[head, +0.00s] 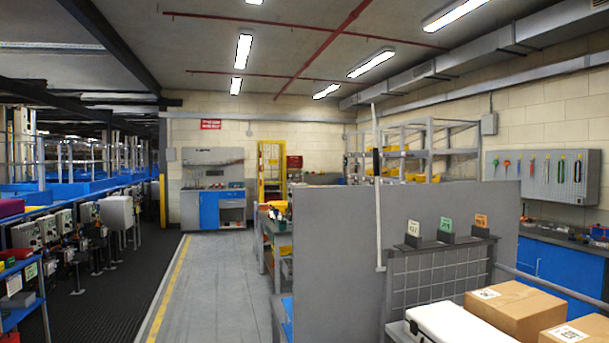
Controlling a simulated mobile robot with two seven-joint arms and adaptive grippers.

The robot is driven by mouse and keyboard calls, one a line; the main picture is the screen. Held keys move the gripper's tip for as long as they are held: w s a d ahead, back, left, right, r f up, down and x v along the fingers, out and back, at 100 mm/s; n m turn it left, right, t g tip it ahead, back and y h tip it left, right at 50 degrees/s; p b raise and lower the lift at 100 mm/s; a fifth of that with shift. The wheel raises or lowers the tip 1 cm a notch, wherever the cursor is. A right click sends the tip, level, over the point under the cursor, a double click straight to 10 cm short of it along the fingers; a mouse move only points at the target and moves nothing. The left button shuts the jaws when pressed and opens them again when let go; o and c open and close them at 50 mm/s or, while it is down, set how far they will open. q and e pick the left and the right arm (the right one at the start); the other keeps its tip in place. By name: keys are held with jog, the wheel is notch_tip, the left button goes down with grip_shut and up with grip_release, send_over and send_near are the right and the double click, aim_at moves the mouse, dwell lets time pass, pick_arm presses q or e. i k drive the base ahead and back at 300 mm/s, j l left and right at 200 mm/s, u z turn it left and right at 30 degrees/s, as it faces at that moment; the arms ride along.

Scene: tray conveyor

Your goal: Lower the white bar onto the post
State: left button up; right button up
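A thin white bar (378,215) stands nearly upright in front of the grey partition panel, right of the middle of the head view. Its top reaches above the panel's upper edge, and its lower end shows a small foot-like piece near the wire rack. A short dark piece (376,161) sits on it near the panel's top edge. I cannot tell whether this upright is the task's bar or its post, and no second one stands out clearly. Neither of my grippers is in view.
The grey partition (335,210) and a wire rack (440,275) with several tags stand close on the right. Cardboard boxes (515,302) and a white case (455,325) lie at lower right. A conveyor line with machines (60,235) runs along the left. The grey aisle (215,290) is clear.

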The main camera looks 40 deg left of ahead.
aim_at(376, 154)
jog(key=u, duration=0.8)
jog(key=i+j+z, duration=0.1)
jog(key=z, duration=0.25)
jog(key=i+j+z, duration=0.1)
jog(key=z, duration=0.25)
jog(key=i+j+z, duration=0.1)
jog(key=j+z, duration=0.25)
jog(key=i+j+z, duration=0.2)
jog(key=j, duration=0.3)
jog(key=j+z, duration=0.25)
jog(key=j, duration=0.75)
jog(key=i+j+z, duration=0.15)
jog(key=j, duration=0.4)
